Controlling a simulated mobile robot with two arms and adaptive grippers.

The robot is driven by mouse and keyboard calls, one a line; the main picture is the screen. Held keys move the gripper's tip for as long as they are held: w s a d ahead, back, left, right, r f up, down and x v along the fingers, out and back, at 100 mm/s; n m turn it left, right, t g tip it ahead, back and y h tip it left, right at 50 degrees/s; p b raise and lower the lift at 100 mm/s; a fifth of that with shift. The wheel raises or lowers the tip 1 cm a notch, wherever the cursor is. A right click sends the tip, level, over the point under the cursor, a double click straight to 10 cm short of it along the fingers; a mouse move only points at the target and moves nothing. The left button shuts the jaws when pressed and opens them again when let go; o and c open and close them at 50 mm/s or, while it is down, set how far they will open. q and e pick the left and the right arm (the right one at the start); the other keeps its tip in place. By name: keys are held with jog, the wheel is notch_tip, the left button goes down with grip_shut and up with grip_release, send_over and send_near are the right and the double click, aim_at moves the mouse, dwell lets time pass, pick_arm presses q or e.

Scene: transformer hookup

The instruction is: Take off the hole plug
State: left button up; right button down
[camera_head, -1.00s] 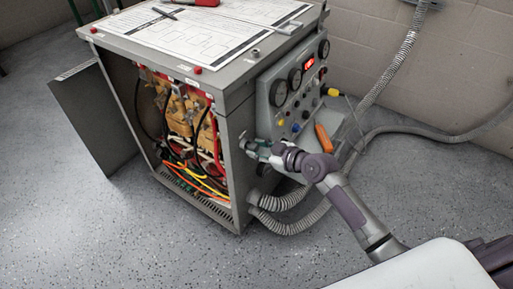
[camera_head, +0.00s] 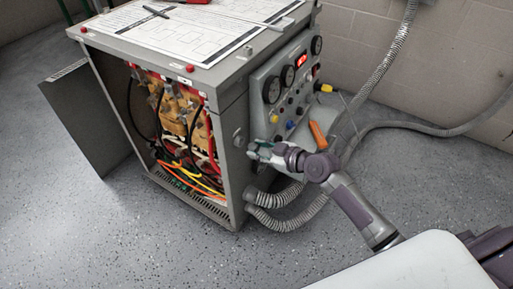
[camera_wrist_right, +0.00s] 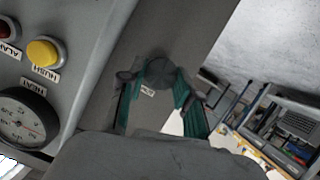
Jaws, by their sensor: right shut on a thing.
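The grey cabinet (camera_head: 232,112) stands open at the front, with a narrow side panel beside its gauge panel. My right gripper (camera_head: 256,150) is just off this side panel, below the gauges. In the right wrist view, its teal-padded fingers are shut on a round dark grey hole plug (camera_wrist_right: 160,72). A small label shows on the panel just below the plug. In the head view, the plug is too small to make out in the fingers. A small round spot (camera_head: 239,138) shows on the panel left of the gripper; I cannot tell whether it is the bare hole. My left gripper is not in view.
The sloped panel carries gauges (camera_head: 272,90), buttons and an orange handle (camera_head: 317,133). Corrugated hoses (camera_head: 275,198) run below my right arm. Papers (camera_head: 185,28) lie on the cabinet top. The open door (camera_head: 90,120) is at left. The floor in front is clear.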

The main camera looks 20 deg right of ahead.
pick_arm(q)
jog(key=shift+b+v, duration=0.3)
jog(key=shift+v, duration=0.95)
pick_arm(e)
jog(key=s+d, duration=0.2)
jog(key=s, duration=0.1)
jog(key=shift+s+d, duration=0.1)
jog(key=shift+d, duration=0.15)
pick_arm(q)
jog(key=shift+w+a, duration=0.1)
